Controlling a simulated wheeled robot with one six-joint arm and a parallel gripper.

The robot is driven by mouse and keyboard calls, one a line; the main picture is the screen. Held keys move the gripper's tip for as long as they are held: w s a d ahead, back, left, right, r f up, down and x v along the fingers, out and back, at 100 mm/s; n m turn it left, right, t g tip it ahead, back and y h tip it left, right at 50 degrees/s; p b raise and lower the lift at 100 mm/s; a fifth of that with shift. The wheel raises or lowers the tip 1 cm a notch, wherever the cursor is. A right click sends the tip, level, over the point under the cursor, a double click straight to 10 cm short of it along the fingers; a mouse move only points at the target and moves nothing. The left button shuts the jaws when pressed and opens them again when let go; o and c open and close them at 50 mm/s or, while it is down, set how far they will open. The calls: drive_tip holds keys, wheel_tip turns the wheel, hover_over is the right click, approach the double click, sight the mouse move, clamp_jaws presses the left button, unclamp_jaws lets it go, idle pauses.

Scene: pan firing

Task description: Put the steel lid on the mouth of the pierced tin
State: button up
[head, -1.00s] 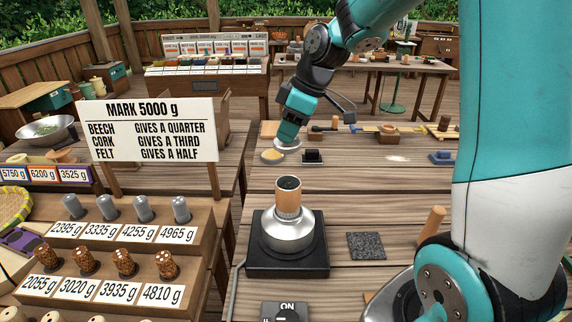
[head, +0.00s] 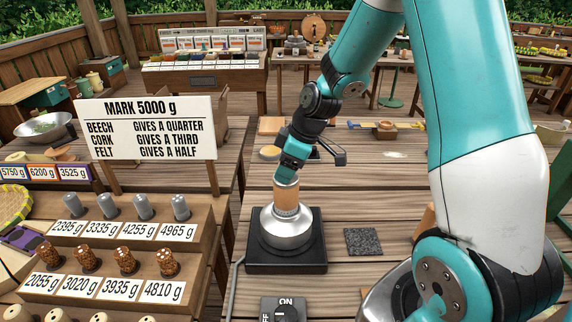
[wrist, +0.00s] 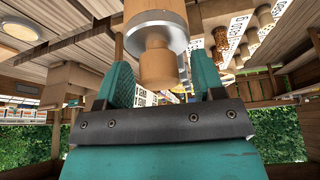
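The pierced tin (head: 287,199) is a brown cylinder with a grey band near its foot, upright on a rounded steel vessel. My gripper (head: 288,171) is directly above it and hides its top. In the wrist view the steel lid (wrist: 179,40), a disc with a stepped wooden knob, shows with the knob between my two teal fingers (wrist: 162,75). The tan side of the tin also shows just beyond the disc (wrist: 150,5). I cannot tell whether the lid touches the tin's rim.
The steel vessel (head: 287,234) stands on a black hot plate (head: 286,266) with a switch box (head: 284,308) in front. A dark grey pad (head: 363,242) lies to the right. Weights on stepped shelves (head: 100,262) and a sign (head: 146,130) stand at the left. A yellow disc (head: 269,153) lies behind.

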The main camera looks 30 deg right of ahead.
drive_tip(key=b+v, duration=0.2)
drive_tip(key=v, duration=0.9)
drive_tip(key=s+a+r+m+g, duration=0.2)
drive_tip(key=s+a+g, duration=0.1)
drive_tip(key=s+a, duration=1.7)
drive_tip(key=shift+s+a+m+y, duration=0.35)
drive_tip(key=shift+s+m+y, duration=0.05)
drive_tip(key=shift+s, duration=0.1)
